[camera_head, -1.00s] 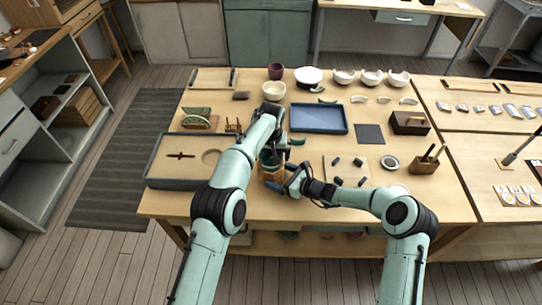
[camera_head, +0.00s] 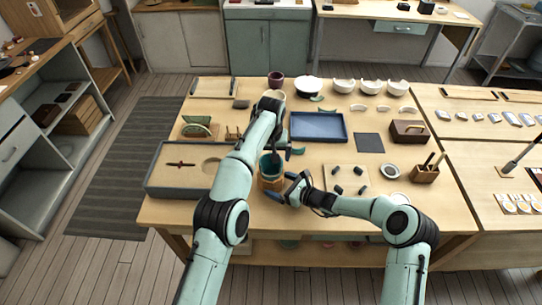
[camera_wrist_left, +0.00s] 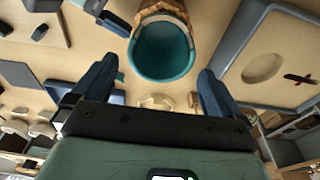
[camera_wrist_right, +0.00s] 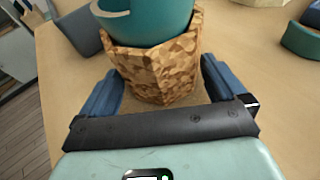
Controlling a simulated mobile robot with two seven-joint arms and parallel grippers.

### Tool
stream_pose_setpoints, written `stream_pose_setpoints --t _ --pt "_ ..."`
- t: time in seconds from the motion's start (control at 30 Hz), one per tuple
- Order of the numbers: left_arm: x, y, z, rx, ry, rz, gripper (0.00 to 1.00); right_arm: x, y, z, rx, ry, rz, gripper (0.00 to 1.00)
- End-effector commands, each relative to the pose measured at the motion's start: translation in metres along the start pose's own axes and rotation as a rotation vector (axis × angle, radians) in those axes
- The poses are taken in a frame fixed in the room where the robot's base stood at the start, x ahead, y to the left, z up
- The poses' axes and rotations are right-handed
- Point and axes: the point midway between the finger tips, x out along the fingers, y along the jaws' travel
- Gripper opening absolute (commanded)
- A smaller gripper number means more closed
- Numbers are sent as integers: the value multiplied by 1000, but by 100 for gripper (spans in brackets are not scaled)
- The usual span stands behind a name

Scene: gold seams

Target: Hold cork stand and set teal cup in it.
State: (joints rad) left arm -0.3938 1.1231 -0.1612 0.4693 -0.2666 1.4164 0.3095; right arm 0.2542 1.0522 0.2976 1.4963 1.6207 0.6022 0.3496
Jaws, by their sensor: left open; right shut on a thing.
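The teal cup (camera_head: 270,163) sits in the cork stand (camera_head: 270,182) near the table's front edge. In the right wrist view the cup (camera_wrist_right: 150,22) stands in the mottled brown stand (camera_wrist_right: 158,68), its lower part hidden by the stand's wall. My right gripper (camera_wrist_right: 160,78) is shut on the stand, one finger on each side; in the head view it comes from the right (camera_head: 287,191). My left gripper (camera_wrist_left: 159,70) is open and empty, just clear of the cup. The left wrist view looks into the empty cup (camera_wrist_left: 163,48). My left forearm partly hides this gripper in the head view.
A grey-edged tray (camera_head: 152,181) with a round recess lies left of the stand. A blue tray (camera_head: 345,128) lies behind to the right. A board with several dark pieces (camera_head: 333,190) lies close on the right. White bowls (camera_head: 370,87) line the back.

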Motion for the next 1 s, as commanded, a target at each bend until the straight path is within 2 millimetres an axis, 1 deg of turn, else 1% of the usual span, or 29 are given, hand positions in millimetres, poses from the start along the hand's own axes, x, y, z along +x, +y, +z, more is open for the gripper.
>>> stream_pose_setpoints --t 0.37,0.4,0.67,0.77,0.87,1.0 --pt "-1 0 0 0 -1 0 100 0 0 2 -1 -3 0 81" --pt "-1 0 0 0 -1 0 100 0 0 2 -1 -3 0 100" --pt "-1 0 0 0 -1 0 100 -2 0 1 0 -1 -1 100" --pt "-1 0 0 0 -1 0 100 -11 -1 1 0 -1 -1 100" --pt "-1 0 0 0 -1 0 100 -28 -1 0 0 1 -3 100" --pt "-1 0 0 0 -1 0 100 -59 -2 0 0 1 -3 100"
